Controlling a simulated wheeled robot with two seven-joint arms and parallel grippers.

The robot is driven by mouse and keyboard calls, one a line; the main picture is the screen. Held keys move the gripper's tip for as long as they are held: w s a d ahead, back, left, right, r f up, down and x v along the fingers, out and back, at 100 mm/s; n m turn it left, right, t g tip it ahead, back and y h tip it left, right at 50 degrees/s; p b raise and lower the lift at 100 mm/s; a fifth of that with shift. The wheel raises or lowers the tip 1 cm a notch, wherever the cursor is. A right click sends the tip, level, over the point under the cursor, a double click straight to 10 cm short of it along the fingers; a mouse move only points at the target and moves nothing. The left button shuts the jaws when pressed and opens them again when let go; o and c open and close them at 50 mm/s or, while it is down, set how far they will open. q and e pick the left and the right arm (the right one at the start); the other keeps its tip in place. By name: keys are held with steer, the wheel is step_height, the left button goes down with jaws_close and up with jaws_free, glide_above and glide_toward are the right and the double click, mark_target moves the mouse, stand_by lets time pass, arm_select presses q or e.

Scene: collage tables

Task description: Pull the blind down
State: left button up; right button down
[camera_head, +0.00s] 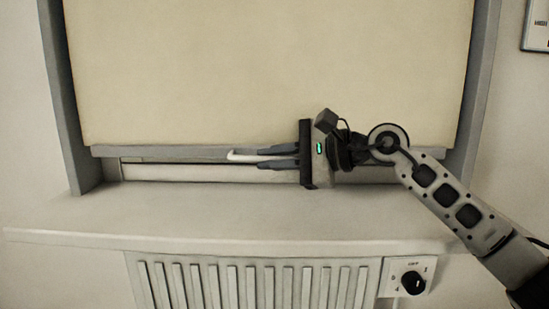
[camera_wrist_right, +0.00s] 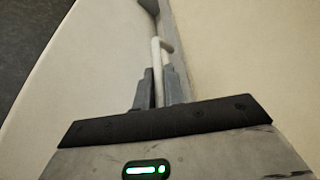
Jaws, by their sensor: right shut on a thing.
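The cream blind (camera_head: 270,70) hangs in the grey window frame and covers almost all of the opening. Its grey bottom bar (camera_head: 170,152) is a little above the sill, with a narrow pale strip showing under it. A white handle (camera_head: 240,155) is at the middle of the bar. My right gripper (camera_head: 265,157) comes in from the right and is shut on the handle. In the right wrist view the handle (camera_wrist_right: 158,55) runs between the two grey fingers (camera_wrist_right: 158,88). My left gripper is not in view.
The window sill (camera_head: 200,222) juts out just below the bar and my right gripper. A ribbed radiator (camera_head: 250,285) with a control knob (camera_head: 412,282) is under the sill. A framed sign (camera_head: 537,25) hangs at the upper right.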

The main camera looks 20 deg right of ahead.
steer(key=c, duration=1.5)
jaws_free()
steer(key=shift+f, duration=0.4)
steer(key=shift+c, duration=0.2)
steer(key=shift+o, duration=0.3)
steer(key=shift+r, duration=0.1)
steer(key=shift+d, duration=0.1)
steer(key=b+v, duration=0.1)
steer(key=v, duration=1.5)
steer(key=shift+r, duration=0.15)
